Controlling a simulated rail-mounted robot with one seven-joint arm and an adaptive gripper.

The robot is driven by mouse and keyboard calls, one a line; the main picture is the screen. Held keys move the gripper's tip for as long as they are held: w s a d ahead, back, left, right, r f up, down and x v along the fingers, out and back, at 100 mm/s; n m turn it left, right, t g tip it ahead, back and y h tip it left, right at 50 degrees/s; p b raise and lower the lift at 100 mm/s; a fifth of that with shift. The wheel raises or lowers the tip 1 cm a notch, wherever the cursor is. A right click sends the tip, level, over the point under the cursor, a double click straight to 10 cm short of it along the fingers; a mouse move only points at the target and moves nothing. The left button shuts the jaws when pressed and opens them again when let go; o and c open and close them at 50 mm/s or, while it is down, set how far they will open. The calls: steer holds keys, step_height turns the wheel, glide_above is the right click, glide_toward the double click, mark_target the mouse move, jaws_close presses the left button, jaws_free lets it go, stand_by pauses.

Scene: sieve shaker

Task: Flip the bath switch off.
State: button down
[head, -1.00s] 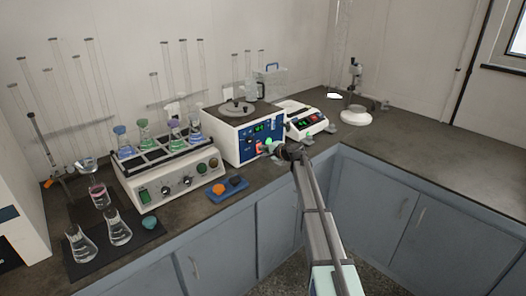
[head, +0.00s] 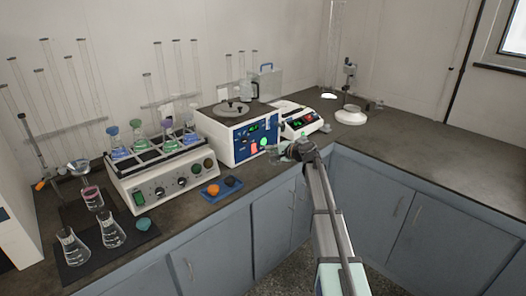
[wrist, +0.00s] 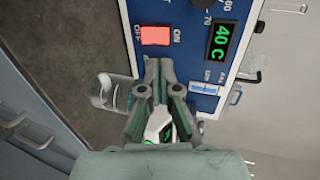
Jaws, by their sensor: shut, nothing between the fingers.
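The bath (head: 222,136) is a white box with a blue front panel (wrist: 185,65). Its red rocker switch (wrist: 155,36) looks lit and sits between the OFF and ON labels in the wrist view. The switch also shows in the head view (head: 254,148). I cannot tell which side of it is pressed in. A green display (wrist: 220,41) reads 40 C. My gripper (wrist: 158,66) is shut and empty in front of the panel, with its tips below the switch in the wrist view. In the head view my gripper (head: 282,152) is right of the switch.
A clear glass vessel (wrist: 103,92) shows beside my fingers. A rack unit with flasks (head: 160,180) stands left of the bath, a small blue tray (head: 222,188) in front. A balance-like device (head: 300,122) is to the right. The right counter is mostly clear.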

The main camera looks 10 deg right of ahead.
steer(key=v, duration=0.5)
steer(key=shift+r, duration=0.1)
steer(key=shift+d, duration=0.15)
